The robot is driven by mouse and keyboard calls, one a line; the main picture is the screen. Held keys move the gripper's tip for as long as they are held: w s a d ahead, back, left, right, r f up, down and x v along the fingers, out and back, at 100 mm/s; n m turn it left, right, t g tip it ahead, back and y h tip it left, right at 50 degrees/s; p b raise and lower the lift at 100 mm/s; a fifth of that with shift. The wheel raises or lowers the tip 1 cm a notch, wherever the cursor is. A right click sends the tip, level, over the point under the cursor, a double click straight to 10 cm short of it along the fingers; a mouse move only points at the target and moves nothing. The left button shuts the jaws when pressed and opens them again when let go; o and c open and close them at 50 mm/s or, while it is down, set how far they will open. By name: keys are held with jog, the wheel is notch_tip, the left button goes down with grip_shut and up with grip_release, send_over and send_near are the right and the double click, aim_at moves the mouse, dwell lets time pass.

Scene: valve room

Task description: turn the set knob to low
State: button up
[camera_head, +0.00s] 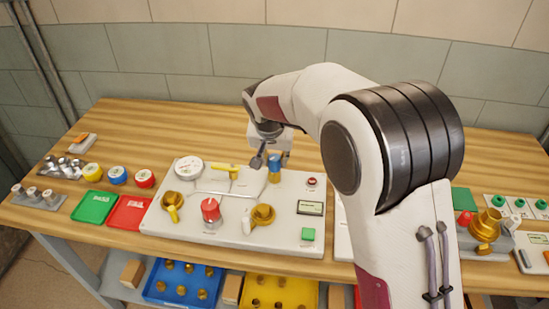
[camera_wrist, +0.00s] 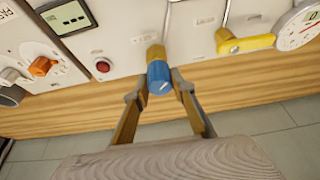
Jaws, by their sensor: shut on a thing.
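The blue knob (camera_head: 274,161) stands on a brass stem at the back of the white valve panel (camera_head: 180,232). I take it to be the set knob; its label cannot be read. In the wrist view the blue knob (camera_wrist: 159,77) sits between the two fingers of my gripper (camera_wrist: 160,88), with a small pale mark on its face. My gripper (camera_head: 266,159) is shut on the knob, one finger on each side. Part of the knob is hidden by my gripper in the head view. I cannot read which setting it points to.
On the panel are a yellow lever (camera_head: 228,168), a round gauge (camera_head: 189,167), a red knob (camera_head: 211,210), brass valves (camera_head: 262,215), a red button (camera_head: 312,181) and a display (camera_head: 310,207). Green (camera_head: 93,207) and red (camera_head: 128,212) trays lie left. Bare wood lies behind the panel.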

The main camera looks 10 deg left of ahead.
jog(key=shift+n+g+y, duration=0.2)
jog(key=shift+n+y, duration=0.4)
jog(key=shift+n, duration=0.95)
jog(key=shift+n+g+y, duration=0.2)
jog(key=shift+n+y, duration=0.4)
jog(key=shift+n, duration=0.95)
jog(key=shift+f+n, duration=0.1)
jog(key=shift+n, duration=0.4)
jog(key=o, duration=1.1)
jog(key=shift+r, duration=0.2)
jog(key=v, duration=1.1)
jog(key=shift+d+r, duration=0.25)
jog(key=shift+r, duration=0.05)
jog(key=shift+s, duration=0.1)
